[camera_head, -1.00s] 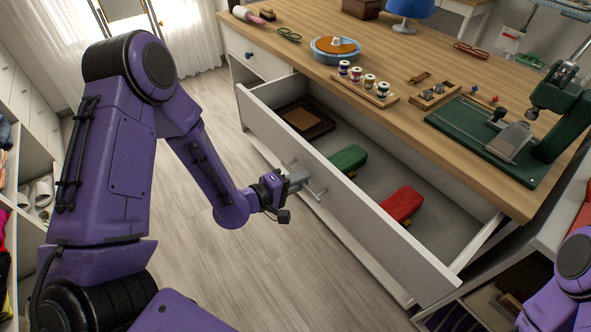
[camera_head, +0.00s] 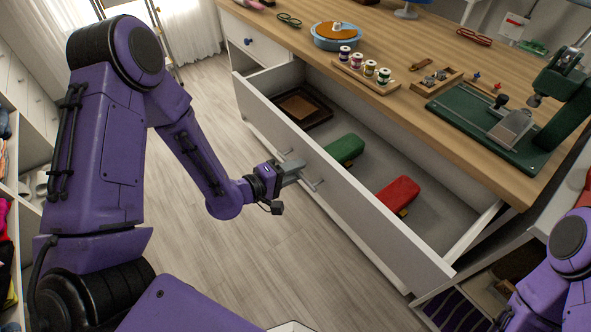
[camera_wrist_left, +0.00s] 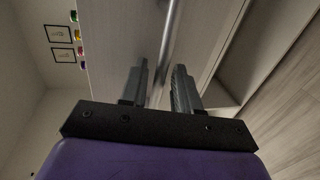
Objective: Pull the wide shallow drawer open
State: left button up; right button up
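The wide shallow drawer (camera_head: 350,196) under the wooden worktop stands well out, its inside showing. It holds a dark framed tray (camera_head: 303,108), a green block-like item (camera_head: 345,149) and a red one (camera_head: 398,194). My left gripper (camera_head: 297,172) is at the bar handle (camera_head: 313,184) on the drawer's front. In the left wrist view, the bar (camera_wrist_left: 169,38) runs between the two separated fingers (camera_wrist_left: 160,82), with a gap seen on both sides; contact cannot be told. My right arm shows at the lower right, but its gripper is out of view.
The worktop (camera_head: 440,80) carries a spool rack (camera_head: 366,76), a blue bowl (camera_head: 338,40) and a green machine (camera_head: 490,130) near its edge. A smaller closed drawer (camera_head: 252,42) is at the left. Clear floor (camera_head: 245,255) lies before the drawer; shelving is at the far left.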

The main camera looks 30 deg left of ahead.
pick_arm(q)
jog(key=v, duration=1)
jog(key=s+a+f+m+g+y, duration=0.1)
jog(key=a+f+m+g+y, duration=0.1)
jog(key=a+f+g+y, duration=0.3)
jog(key=s+a+f+m+y, duration=0.1)
jog(key=s+a+f+y, duration=0.1)
jog(key=f+y, duration=0.35)
jog(key=s+d+f+m+g, duration=0.2)
jog(key=s+f+g, duration=0.3)
jog(key=s+f, duration=0.6)
jog(key=s+d, duration=0.1)
jog(key=s, duration=0.3)
jog(key=shift+m+g, duration=0.3)
